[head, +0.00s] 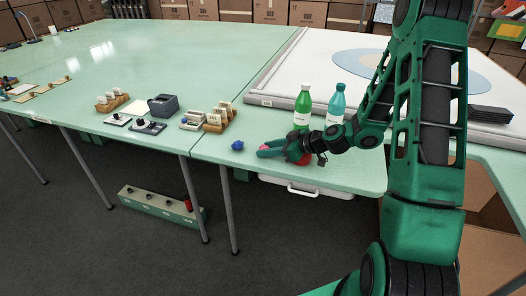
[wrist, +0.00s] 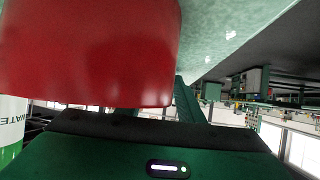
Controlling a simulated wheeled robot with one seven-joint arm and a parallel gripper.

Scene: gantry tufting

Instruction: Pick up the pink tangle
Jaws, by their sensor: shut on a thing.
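The pink tangle (head: 264,147) shows as a small pink patch between the fingertips of my gripper (head: 262,151) in the head view, near the front edge of the green table. My gripper reaches in low from the right and is shut on it. Most of the tangle is hidden by the fingers. In the wrist view a large red object (wrist: 90,50) fills the upper left, close to the camera, and hides the tangle and most of the fingers; one green finger (wrist: 188,103) shows beside it.
A blue tangle (head: 238,145) lies just left of my fingertips. A green bottle (head: 302,108) and a teal bottle (head: 336,106) stand behind my wrist. The red object (head: 304,159) shows partly under my wrist. Wooden racks (head: 219,117) stand farther left. The front table edge is close.

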